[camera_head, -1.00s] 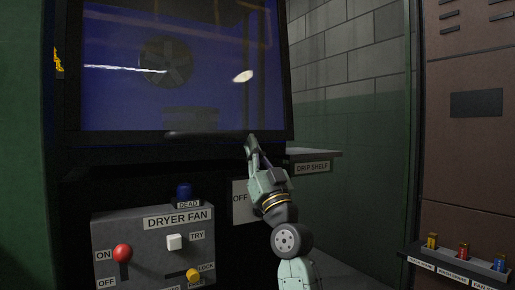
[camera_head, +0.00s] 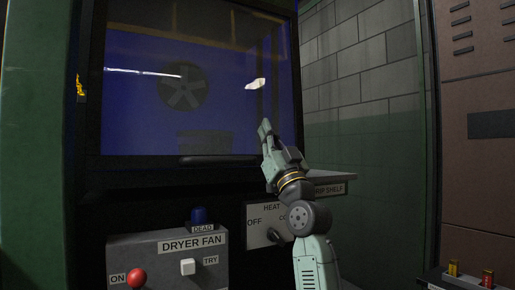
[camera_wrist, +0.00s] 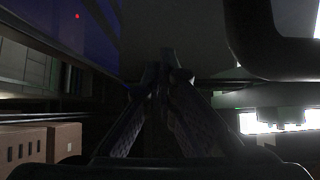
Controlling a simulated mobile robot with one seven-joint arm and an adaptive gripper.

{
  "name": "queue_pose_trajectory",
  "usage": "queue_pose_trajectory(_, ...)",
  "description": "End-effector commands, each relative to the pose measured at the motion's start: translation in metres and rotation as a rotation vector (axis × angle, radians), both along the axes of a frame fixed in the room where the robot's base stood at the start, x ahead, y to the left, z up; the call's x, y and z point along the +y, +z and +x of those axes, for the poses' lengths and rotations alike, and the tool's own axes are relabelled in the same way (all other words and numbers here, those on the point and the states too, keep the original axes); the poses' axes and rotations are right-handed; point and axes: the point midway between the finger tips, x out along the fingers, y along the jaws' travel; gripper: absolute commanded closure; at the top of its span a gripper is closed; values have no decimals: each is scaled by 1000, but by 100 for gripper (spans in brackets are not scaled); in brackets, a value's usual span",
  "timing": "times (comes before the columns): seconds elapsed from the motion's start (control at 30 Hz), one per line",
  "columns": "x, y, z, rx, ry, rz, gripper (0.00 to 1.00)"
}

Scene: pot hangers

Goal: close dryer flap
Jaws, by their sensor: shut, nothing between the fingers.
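The dryer flap is most likely the large dark-framed blue pane (camera_head: 140,115), with a fan wheel showing through it. It looks lowered across the dryer's front; I cannot tell whether it is fully closed. A dark bar handle (camera_head: 205,160) runs along its bottom edge. My gripper (camera_head: 266,124) is shut and empty, pointing up in front of the pane's lower right part, right of the handle. Whether it touches the pane is unclear. In the wrist view the shut fingers (camera_wrist: 166,72) meet mid-picture, with a blue surface (camera_wrist: 55,25) at upper left and a dark curved bar (camera_wrist: 272,55) at right.
The dryer fan box (camera_head: 165,260) with its red knob and switches stands below left. A heat switch panel (camera_head: 262,225) is below the pane, and the drip shelf (camera_head: 325,180) juts out behind my arm. A brown cabinet (camera_head: 480,170) stands at far right.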

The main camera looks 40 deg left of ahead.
Motion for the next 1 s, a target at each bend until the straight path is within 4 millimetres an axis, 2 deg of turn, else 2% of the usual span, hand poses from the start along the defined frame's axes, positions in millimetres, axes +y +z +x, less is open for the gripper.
queue_pose_trajectory(0.03,1,4,3,22,17,-6,100)
queue_pose_trajectory(0.17,4,-5,9,111,90,-23,100)
queue_pose_trajectory(0.37,1,-32,11,284,223,-49,100)
queue_pose_trajectory(0.57,-10,-58,3,471,346,-68,100)
queue_pose_trajectory(0.77,-27,-78,-14,667,456,-79,100)
queue_pose_trajectory(1.0,-60,-90,-57,954,586,-86,100)
